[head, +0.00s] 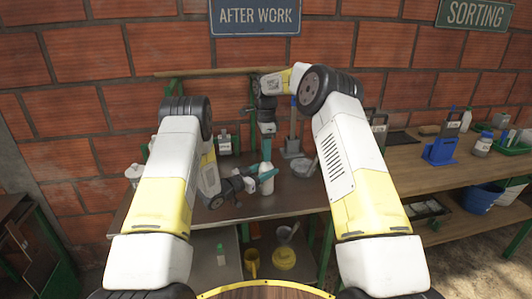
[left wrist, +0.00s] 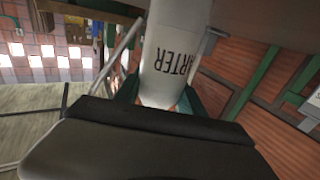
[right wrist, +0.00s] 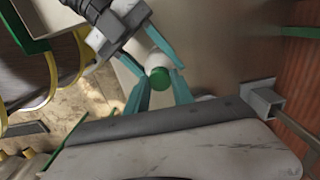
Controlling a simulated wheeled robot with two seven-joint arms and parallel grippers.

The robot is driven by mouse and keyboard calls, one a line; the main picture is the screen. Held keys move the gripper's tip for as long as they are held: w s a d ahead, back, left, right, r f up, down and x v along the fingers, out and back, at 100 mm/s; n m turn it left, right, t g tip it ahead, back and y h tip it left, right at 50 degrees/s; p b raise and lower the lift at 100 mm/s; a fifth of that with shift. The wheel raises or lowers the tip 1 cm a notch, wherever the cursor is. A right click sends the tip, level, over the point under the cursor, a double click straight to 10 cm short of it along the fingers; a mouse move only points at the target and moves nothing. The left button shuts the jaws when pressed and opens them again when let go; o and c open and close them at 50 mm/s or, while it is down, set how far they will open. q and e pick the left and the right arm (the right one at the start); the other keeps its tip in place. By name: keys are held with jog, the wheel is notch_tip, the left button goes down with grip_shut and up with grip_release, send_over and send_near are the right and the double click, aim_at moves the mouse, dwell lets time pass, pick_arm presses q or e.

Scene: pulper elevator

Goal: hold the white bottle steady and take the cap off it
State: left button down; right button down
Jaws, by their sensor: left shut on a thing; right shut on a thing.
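The white bottle (head: 266,181) stands upright near the front of the workbench in the head view. Black lettering shows on it in the left wrist view (left wrist: 176,60). My left gripper (head: 251,184) comes from the left and is shut on the bottle's body. My right gripper (head: 266,152) points down from above with teal fingers at the bottle's top. In the right wrist view the green cap (right wrist: 157,78) lies between those fingers, which are shut on it. The cap is in line with the bottle; I cannot tell whether it is still seated.
The workbench (head: 240,211) carries a grey dish (head: 303,167) right of the bottle and containers at the back. Another white bottle (head: 133,173) stands at the left. A lower shelf holds a yellow mug (head: 252,263). A second bench on the right holds a blue stand (head: 440,151).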

jog(key=n, duration=1.7)
jog(key=shift+n, duration=0.4)
jog(key=n, duration=1.5)
jog(key=shift+r+n, duration=0.1)
jog(key=shift+n, duration=0.2)
jog(key=n, duration=0.6)
jog(key=shift+n, duration=0.4)
jog(key=n, duration=0.5)
jog(key=shift+w, duration=0.1)
